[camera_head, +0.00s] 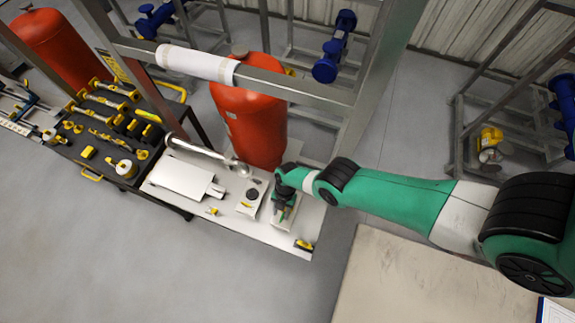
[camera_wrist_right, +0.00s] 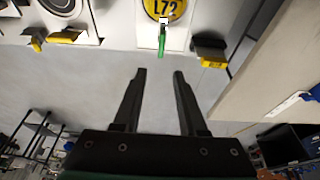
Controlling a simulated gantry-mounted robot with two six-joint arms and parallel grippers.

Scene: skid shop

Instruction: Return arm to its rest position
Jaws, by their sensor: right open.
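My right arm comes in from the right in the head view, green and white with black joints. Its dark gripper (camera_head: 284,207) is over the right end of a white bench top (camera_head: 262,231). In the right wrist view the two black fingers (camera_wrist_right: 159,72) stand apart with nothing between them. Beyond their tips is a round yellow tag (camera_wrist_right: 164,9) reading "L72" on a white plate, with a small green piece (camera_wrist_right: 162,40) at its front. The contact between gripper and plate is hard to judge in the head view. My left gripper is not in view.
The bench also holds a white box (camera_head: 180,178), a curved metal pipe (camera_head: 200,150) and a yellow-black item (camera_head: 304,245). A black tool tray (camera_head: 105,130) adjoins at left. A red tank (camera_head: 250,125) and metal frame stand behind. A beige table (camera_head: 385,275) lies below my arm.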

